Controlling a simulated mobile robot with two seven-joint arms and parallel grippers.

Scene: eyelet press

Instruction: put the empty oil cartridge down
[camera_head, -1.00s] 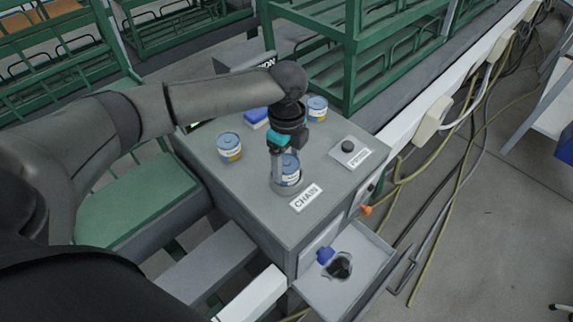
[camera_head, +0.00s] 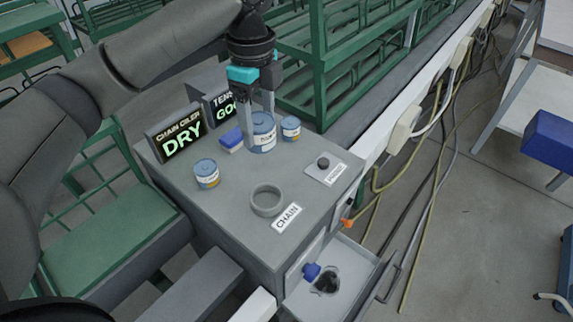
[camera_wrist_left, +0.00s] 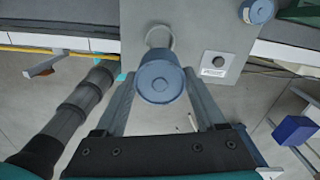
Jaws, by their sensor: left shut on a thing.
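My left gripper (camera_head: 258,118) is shut on a blue-lidded cartridge with a white label (camera_head: 263,133), and holds it upright above the grey cabinet top. In the left wrist view the cartridge's blue round end (camera_wrist_left: 159,83) sits between the two fingers. The ring-shaped socket (camera_head: 267,201) beside the CHAIN label (camera_head: 287,218) is empty; it also shows in the wrist view (camera_wrist_left: 160,34). Two similar cartridges stand on the cabinet top, one at the left (camera_head: 207,174) and one at the back right (camera_head: 290,128). My right gripper is not in view.
Behind the cabinet top (camera_head: 225,215) a display reads "CHAIN OILER DRY" (camera_head: 180,135). A button plate marked PRIMER (camera_head: 325,168) is at the right. An open drawer (camera_head: 345,283) juts out at the front.

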